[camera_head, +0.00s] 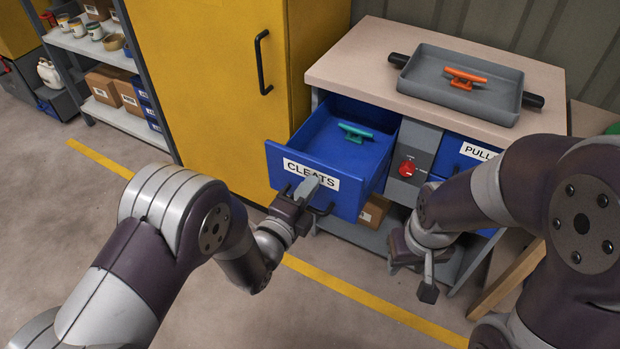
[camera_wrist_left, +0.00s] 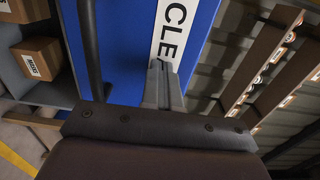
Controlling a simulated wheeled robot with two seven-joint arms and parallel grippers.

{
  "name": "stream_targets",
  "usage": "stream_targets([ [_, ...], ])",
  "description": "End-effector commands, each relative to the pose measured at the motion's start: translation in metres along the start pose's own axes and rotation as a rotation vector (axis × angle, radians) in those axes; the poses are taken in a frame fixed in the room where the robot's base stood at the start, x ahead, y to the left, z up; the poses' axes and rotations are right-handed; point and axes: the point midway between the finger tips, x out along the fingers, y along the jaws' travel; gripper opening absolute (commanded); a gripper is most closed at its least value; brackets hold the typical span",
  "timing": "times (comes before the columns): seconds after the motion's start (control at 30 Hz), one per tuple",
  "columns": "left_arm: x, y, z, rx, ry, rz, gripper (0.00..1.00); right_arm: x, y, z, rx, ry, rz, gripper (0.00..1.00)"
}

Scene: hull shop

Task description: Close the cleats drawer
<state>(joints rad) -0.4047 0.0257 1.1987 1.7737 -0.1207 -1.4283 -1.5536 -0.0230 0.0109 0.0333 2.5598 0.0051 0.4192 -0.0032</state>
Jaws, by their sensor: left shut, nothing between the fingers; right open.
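The blue cleats drawer (camera_head: 275,165), with a white CLEATS label, is pulled well out of the workbench. A teal cleat (camera_head: 355,132) lies inside it. My left gripper (camera_head: 308,187) is shut and empty, with its fingertips at the drawer's front over the label. In the left wrist view the shut fingers (camera_wrist_left: 163,78) point at the drawer front (camera_wrist_left: 115,45) beside the label; whether they touch it I cannot tell. The dark bar handle (camera_wrist_left: 90,45) runs to the left of the fingers. My right gripper (camera_head: 428,275) is open and empty, low in front of the bench.
A grey tray (camera_head: 420,70) with an orange cleat (camera_head: 464,78) stands on the bench top (camera_head: 345,70). A red knob (camera_head: 407,169) sits between the drawers. A yellow cabinet (camera_head: 215,80) stands close left of the open drawer. Cardboard boxes (camera_head: 372,212) sit beneath it.

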Motion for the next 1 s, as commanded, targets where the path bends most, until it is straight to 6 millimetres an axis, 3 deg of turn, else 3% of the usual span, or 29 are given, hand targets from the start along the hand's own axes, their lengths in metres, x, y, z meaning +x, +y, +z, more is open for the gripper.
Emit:
stream_targets([
  [0.47, -0.003, 0.000, -0.001, 0.000, -0.001, 0.000, 0.00, -0.001, 0.000, 0.000, 0.000, 0.000, 0.000, 0.43],
  [0.63, 0.005, 0.001, -0.001, 0.000, 0.000, -0.001, 0.00, 0.003, 0.000, 0.000, 0.000, 0.000, 0.000, 0.43],
  [0.77, 0.022, 0.003, -0.001, 0.000, 0.000, -0.002, 0.00, 0.010, 0.000, 0.001, 0.000, 0.000, 0.000, 0.43],
  [1.0, 0.081, 0.005, -0.001, 0.000, 0.000, -0.004, 0.00, 0.031, 0.000, 0.004, 0.000, 0.000, 0.000, 0.43],
])
